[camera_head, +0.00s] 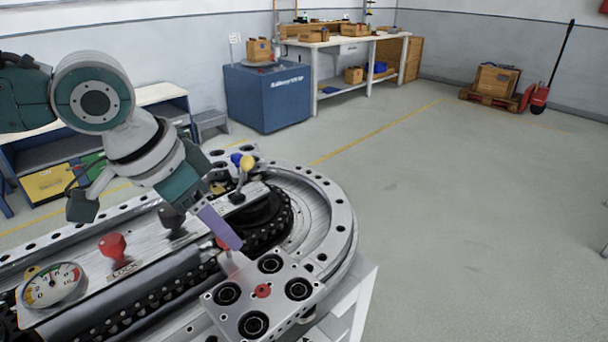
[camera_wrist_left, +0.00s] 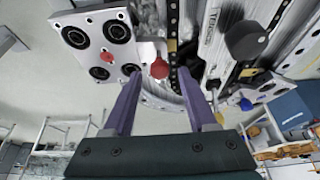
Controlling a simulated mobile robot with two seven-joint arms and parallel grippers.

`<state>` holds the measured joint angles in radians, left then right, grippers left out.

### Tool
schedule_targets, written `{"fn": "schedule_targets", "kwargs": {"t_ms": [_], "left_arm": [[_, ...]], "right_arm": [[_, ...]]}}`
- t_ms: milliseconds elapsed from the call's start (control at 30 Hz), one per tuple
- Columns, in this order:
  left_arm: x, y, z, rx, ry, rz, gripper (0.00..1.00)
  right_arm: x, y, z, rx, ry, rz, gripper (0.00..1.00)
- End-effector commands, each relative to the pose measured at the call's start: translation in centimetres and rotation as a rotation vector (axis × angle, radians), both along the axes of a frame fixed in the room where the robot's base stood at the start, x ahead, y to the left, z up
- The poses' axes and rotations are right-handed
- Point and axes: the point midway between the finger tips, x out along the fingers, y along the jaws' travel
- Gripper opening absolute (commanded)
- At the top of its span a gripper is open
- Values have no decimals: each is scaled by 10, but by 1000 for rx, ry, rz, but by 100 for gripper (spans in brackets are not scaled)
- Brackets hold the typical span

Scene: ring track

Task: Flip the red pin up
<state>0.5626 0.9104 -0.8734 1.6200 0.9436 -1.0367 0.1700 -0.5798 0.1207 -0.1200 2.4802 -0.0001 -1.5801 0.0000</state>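The red pin (camera_head: 221,243) shows in the camera_head view as a small red bit beside the purple finger, mostly hidden. In the left wrist view it is a round red head (camera_wrist_left: 159,69) beside the white carriage plate (camera_wrist_left: 97,28). My left gripper (camera_head: 231,244) reaches down to it from the upper left. In the left wrist view its two purple fingers stand apart, and the red head appears between their tips (camera_wrist_left: 159,75), with space on both sides. I cannot tell how deep the pin sits between them. My right gripper is not in view.
The carriage plate (camera_head: 240,312) has several black rollers and a red centre button (camera_head: 263,291). A red knob (camera_head: 112,246), black knob (camera_head: 172,217), pressure gauge (camera_head: 52,284) and yellow-and-blue lever (camera_head: 242,165) stand on the track. Open floor lies to the right.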

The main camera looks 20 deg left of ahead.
Motion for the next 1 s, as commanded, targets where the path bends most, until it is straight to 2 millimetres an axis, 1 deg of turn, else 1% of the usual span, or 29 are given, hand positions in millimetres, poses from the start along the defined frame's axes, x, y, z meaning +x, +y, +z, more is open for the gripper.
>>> {"fn": "schedule_targets", "kwargs": {"t_ms": [267,367,467,600,700,833,1000], "left_arm": [[-1,0,0,1,2,0,62],[-3,2,7,1,1,-1,62],[-9,4,23,2,0,-1,62],[-20,9,51,3,-1,-2,62],[-26,11,68,3,-1,-2,62],[-32,14,84,2,0,-1,62],[-36,15,91,1,2,0,62]], "right_arm": [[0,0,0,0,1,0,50],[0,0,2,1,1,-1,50],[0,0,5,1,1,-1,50],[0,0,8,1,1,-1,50],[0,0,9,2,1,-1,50],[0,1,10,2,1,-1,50],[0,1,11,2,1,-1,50]]}}
